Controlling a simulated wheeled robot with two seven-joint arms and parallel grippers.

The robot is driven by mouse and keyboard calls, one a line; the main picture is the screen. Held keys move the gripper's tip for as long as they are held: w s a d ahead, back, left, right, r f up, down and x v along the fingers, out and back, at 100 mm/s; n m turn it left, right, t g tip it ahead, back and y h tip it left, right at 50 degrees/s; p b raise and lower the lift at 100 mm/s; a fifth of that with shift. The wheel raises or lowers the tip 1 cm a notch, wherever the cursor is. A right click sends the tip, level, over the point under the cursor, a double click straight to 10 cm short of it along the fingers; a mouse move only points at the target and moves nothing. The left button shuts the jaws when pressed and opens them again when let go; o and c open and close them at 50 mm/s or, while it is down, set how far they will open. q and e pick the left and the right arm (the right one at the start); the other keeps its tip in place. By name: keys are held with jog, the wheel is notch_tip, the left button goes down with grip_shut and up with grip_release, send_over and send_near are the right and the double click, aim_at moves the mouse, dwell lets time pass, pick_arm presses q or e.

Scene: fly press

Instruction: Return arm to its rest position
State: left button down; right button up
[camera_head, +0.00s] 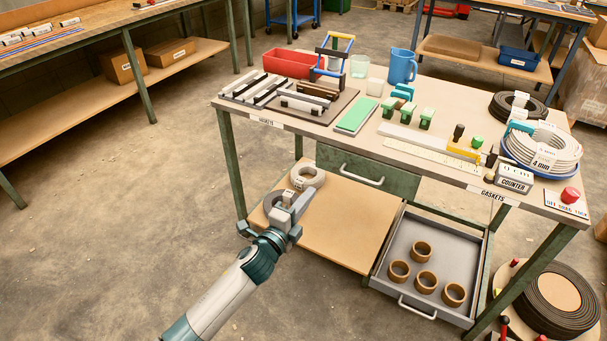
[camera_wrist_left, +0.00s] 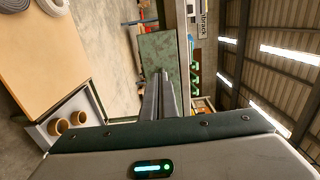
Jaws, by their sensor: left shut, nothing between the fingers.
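My left arm comes in from the bottom of the head view, and its left gripper (camera_head: 303,201) is in front of the workbench (camera_head: 229,105), over the bench's lower shelf (camera_head: 345,225). In the left wrist view the two fingers (camera_wrist_left: 160,90) are shut together with nothing between them. They point toward the green panel (camera_wrist_left: 163,60) under the bench top and look apart from it. In the head view the gripper partly covers the pale rolls (camera_head: 307,176) on the lower shelf. My right gripper is in neither view.
An open grey drawer (camera_head: 393,272) with several brown rings (camera_head: 421,251) juts out right of the gripper. The bench top holds a red bin (camera_head: 292,63), a blue mug (camera_head: 402,66) and cable coils (camera_head: 540,149). The floor (camera_head: 110,220) to the left is clear.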

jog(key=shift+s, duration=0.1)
pick_arm(q)
jog(key=s+a+f+n+g+y+p, duration=0.25)
jog(key=s+a+f+n, duration=0.4)
jog(key=f, duration=0.45)
jog(key=s+a+f+n+g+y+p, duration=0.1)
jog(key=s+a+f+n+y+p, duration=0.2)
jog(key=s+a+f+n, duration=0.6)
jog(key=s+a+f+n+g+y+p, duration=0.1)
jog(key=s+a+f+n+g, duration=0.1)
jog(key=s+f, duration=0.4)
jog(key=s+a+f+n+g+y+p, duration=0.1)
jog(key=s+a+f, duration=0.3)
jog(key=s, duration=0.8)
jog(key=s+a+f+n+g+y+p, duration=0.1)
jog(key=s+a+f+n+g+p, duration=0.1)
jog(key=s+f, duration=0.6)
jog(key=shift+s+a+f+n+g+p, duration=0.2)
jog(key=shift+s+a+n+g+p, duration=0.3)
jog(key=shift+s+a+n, duration=0.4)
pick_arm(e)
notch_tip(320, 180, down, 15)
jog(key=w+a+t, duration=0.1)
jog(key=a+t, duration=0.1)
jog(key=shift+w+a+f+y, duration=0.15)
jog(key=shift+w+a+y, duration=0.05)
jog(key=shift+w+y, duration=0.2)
